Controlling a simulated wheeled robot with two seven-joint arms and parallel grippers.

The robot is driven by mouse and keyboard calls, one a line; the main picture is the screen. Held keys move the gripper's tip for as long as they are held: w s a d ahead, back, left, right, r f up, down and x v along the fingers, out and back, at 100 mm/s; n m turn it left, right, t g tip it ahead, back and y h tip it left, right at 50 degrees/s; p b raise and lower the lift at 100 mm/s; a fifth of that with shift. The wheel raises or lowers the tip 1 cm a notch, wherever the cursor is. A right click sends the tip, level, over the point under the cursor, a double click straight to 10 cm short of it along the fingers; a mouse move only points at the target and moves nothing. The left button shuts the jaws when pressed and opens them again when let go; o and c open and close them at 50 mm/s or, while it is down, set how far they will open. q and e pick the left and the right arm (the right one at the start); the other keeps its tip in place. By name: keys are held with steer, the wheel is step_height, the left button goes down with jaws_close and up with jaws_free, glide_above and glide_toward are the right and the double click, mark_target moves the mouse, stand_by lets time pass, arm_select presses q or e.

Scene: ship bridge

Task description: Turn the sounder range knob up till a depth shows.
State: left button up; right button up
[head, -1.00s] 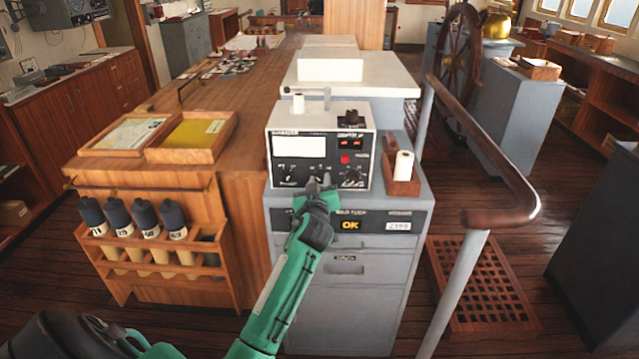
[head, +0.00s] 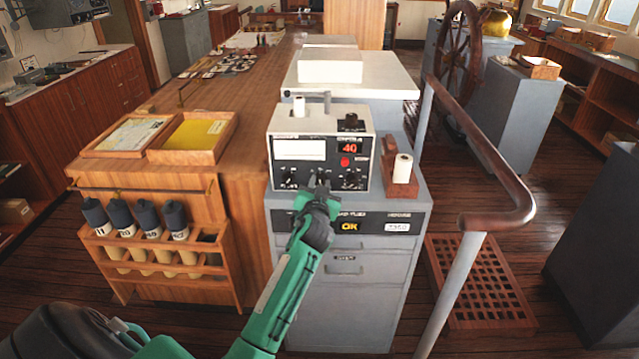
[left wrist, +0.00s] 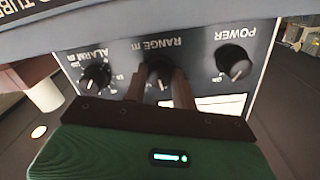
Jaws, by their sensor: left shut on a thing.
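The sounder (head: 367,125) is a pale box with a black front on top of the grey cabinet. Its red display (head: 349,149) reads 40, beside a pale chart window (head: 300,150). My left gripper (head: 319,186) reaches the middle of the lower knob row and hides that knob in the head view. In the left wrist view, upside down, its two fingers are shut on the range knob (left wrist: 160,72), under the label "RANGE m". The power knob (left wrist: 233,62) and the alarm knob (left wrist: 97,76) stand free on either side. My right gripper is not in view.
A paper roll (head: 403,168) in a wooden holder stands right of the sounder. A wooden handrail (head: 490,165) runs along the right. A rack of dark-capped tubes (head: 146,217) and two wooden trays (head: 188,140) are at the left.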

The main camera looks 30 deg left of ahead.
arm_select(q)
steer(key=shift+m, duration=0.6)
steer(key=o, duration=1)
steer(key=b+v, duration=0.2)
steer(key=v, duration=1.1)
steer(key=shift+s+d+b, duration=0.3)
steer(key=shift+s+b, duration=0.05)
